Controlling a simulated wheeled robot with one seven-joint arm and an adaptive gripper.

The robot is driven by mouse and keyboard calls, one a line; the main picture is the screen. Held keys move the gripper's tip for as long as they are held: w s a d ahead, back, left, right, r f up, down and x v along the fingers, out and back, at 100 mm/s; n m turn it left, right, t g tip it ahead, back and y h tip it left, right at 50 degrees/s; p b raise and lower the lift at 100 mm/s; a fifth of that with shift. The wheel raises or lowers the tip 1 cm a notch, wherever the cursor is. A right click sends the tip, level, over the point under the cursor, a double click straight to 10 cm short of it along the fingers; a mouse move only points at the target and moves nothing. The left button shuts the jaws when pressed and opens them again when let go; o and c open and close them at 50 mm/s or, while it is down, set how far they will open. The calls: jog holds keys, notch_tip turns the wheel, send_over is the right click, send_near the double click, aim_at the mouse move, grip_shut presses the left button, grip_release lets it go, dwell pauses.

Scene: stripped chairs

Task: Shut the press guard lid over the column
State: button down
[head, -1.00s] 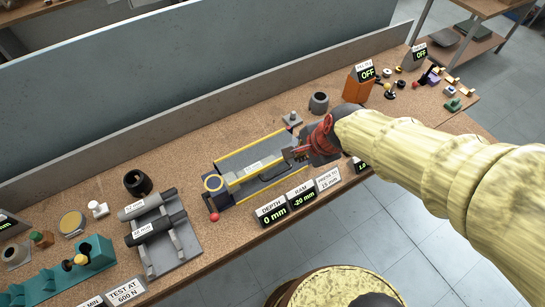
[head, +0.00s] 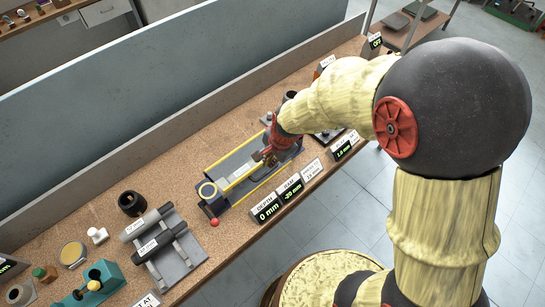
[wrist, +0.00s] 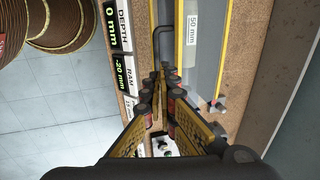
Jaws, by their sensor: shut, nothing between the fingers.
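The press (head: 238,190) is a grey bed with yellow-edged rails and a round yellow-rimmed end at its left. The guard lid's outline and angle are hard to tell apart from the bed. My gripper (head: 263,160) is over the press's right half, pointing down. In the wrist view its fingertips (wrist: 159,75) are together and empty, just below the handle in the picture. I cannot tell whether they touch it.
Label displays for depth (head: 266,211) and ram (head: 291,191) line the bench's front edge. A red ball knob (head: 214,222) is at the press's left end. A cylinder rack (head: 170,250) stands further left. A grey wall (head: 150,95) runs behind the bench. A round stool (head: 325,285) stands in front.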

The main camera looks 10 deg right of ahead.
aim_at(253, 169)
jog(key=b+x, duration=0.1)
jog(key=x, duration=0.6)
jog(key=shift+w+f, duration=0.1)
notch_tip(253, 169, down, 7)
jog(key=s+b, duration=0.1)
jog(key=b, duration=0.3)
jog(key=shift+s+d+r+b, duration=0.2)
jog(key=shift+d+r+b, duration=0.1)
jog(key=shift+d, duration=0.2)
jog(key=shift+r, duration=0.1)
